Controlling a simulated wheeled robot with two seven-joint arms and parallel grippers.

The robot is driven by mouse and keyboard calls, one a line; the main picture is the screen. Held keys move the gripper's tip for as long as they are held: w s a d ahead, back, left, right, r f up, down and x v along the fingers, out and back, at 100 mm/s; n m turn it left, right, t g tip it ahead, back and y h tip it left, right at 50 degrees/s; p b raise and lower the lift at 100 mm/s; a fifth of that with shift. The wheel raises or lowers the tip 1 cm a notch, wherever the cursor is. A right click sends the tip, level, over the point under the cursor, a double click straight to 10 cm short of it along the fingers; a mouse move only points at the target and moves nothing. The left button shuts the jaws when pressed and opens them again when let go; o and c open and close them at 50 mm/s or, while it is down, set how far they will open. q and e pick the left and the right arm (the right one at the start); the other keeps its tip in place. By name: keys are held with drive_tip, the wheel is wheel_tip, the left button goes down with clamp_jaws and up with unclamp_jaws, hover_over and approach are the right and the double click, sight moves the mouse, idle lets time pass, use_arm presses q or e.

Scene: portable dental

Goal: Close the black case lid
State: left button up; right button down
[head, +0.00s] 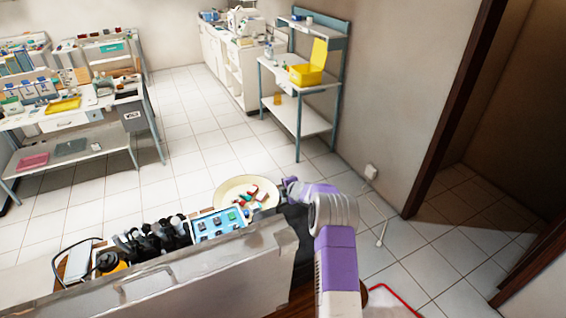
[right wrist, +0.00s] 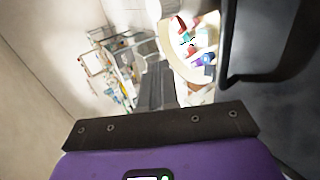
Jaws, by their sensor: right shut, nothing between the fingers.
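In the head view, a large upright panel (head: 215,275) with a handle crosses the foreground. It looks like the raised case lid, though it appears pale grey in this light. A dark surface (head: 303,240) shows at its right end, beside my right arm. My right gripper (head: 287,186) is beyond the panel's right end, close to the plate. In the right wrist view its fingers (right wrist: 156,85) are together and empty. A dark panel (right wrist: 275,70) with a black handle (right wrist: 226,65) is right of them, apparently part of the case. My left gripper is out of view.
Behind the panel are a cream plate (head: 232,190) with small coloured pieces, a blue tray (head: 215,224) and several black instruments (head: 150,240). A shelf unit with a yellow box (head: 307,75) stands far back. Open tiled floor lies beyond.

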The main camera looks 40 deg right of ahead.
wheel_tip(320, 180, up, 9)
drive_tip(key=w+p, duration=0.1)
drive_tip(key=p, duration=0.4)
drive_tip(key=shift+w+d, duration=0.2)
drive_tip(key=shift+w, duration=0.2)
